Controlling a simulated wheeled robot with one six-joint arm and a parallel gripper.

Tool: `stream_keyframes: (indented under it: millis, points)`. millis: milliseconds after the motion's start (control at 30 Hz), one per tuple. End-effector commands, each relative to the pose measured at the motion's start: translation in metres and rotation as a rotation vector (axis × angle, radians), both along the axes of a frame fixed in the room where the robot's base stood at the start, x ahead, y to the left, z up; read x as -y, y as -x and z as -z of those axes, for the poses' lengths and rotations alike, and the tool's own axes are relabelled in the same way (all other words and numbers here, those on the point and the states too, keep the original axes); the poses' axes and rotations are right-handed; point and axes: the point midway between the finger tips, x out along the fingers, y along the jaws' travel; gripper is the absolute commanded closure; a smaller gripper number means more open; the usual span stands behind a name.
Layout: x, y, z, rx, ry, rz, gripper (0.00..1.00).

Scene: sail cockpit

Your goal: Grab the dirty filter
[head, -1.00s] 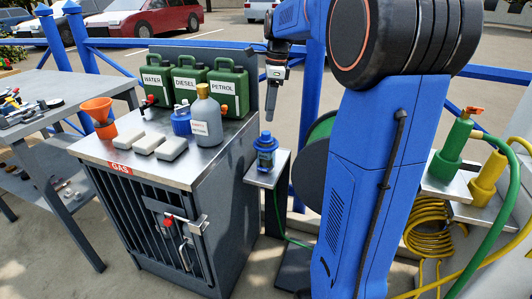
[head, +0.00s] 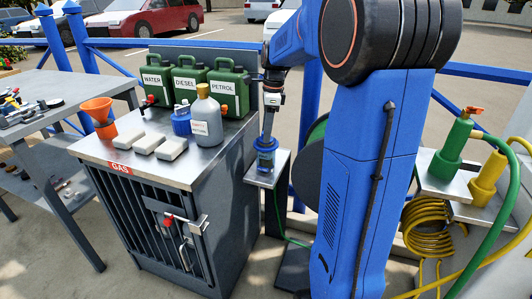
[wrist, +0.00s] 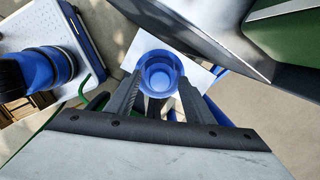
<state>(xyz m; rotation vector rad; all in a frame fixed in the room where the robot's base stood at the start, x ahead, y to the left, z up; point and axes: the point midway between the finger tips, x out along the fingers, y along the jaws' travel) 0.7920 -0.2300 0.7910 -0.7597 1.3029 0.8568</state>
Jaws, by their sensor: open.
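A blue filter unit with a round top (head: 266,160) stands upright on a small pale shelf (head: 262,181) beside the gas cabinet. I cannot tell whether the dirty filter is this whole unit or a part inside it. In the wrist view its blue ring-shaped top (wrist: 158,72) lies between and just beyond my fingertips. My gripper (head: 267,136) points straight down over the unit, with its fingertips at or just above the top. The gripper is open, one finger on each side of the blue ring in the wrist view (wrist: 160,84). Contact cannot be told.
The gas cabinet (head: 120,160) stands just left of the shelf, carrying green canisters (head: 228,90), a grey bottle (head: 206,120) and pale blocks (head: 172,148). A green hose reel (head: 316,133) is close behind on the right. Yellow and green hose fittings (head: 487,175) stand farther right.

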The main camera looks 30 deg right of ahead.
Motion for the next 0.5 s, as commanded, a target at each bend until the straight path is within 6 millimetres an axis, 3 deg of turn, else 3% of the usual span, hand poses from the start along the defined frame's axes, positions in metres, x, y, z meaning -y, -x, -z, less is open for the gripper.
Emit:
stream_keyframes:
  millis: [67,267,500]
  points:
    - [0.0000,0.0000,-0.0001,0.000,0.000,0.000,0.52]
    - [0.0000,0.0001,-0.0002,0.000,0.000,0.000,0.97]
    - [0.0000,0.0000,-0.0005,0.000,0.000,0.000,1.00]
